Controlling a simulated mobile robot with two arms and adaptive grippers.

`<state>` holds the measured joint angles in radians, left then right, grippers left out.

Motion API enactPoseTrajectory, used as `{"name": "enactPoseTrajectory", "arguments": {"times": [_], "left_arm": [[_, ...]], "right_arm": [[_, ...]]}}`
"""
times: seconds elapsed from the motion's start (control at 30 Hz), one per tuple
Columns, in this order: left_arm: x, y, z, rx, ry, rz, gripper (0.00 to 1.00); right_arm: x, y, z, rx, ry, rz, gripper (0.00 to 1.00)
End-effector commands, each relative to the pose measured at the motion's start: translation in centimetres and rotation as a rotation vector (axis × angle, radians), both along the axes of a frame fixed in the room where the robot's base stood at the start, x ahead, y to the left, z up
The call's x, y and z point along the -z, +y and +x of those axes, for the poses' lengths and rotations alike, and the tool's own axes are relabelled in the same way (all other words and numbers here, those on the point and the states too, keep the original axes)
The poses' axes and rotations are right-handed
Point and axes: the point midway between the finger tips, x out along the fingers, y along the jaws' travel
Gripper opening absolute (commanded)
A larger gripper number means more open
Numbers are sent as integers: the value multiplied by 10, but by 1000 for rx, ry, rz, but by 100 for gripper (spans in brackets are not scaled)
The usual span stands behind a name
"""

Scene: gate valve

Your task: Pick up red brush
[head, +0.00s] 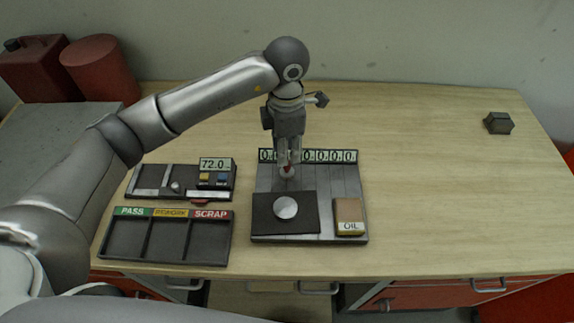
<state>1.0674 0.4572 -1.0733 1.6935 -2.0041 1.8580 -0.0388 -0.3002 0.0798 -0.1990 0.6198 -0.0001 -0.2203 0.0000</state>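My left gripper (288,165) points down over the back part of the grey slatted board (342,182), in front of the number strip. A small red piece shows between and just below its fingertips, with a pale rounded bit under it. This may be the red brush, but it is too small and too covered by the fingers to be sure. I cannot tell whether the fingers are closed on it. My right gripper is not in view.

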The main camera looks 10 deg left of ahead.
Motion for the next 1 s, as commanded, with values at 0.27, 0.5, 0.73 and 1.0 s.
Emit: {"name": "enactPoseTrajectory", "arguments": {"times": [0.27,0.5,0.73,1.0], "left_arm": [[25,-1,-4,-1,6,-1,28],[52,-1,-4,0,2,-2,28],[54,-1,-3,0,0,-1,28],[54,-1,-3,0,0,-1,0]], "right_arm": [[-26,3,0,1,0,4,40],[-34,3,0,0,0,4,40],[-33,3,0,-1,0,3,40],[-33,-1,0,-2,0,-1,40]]}}
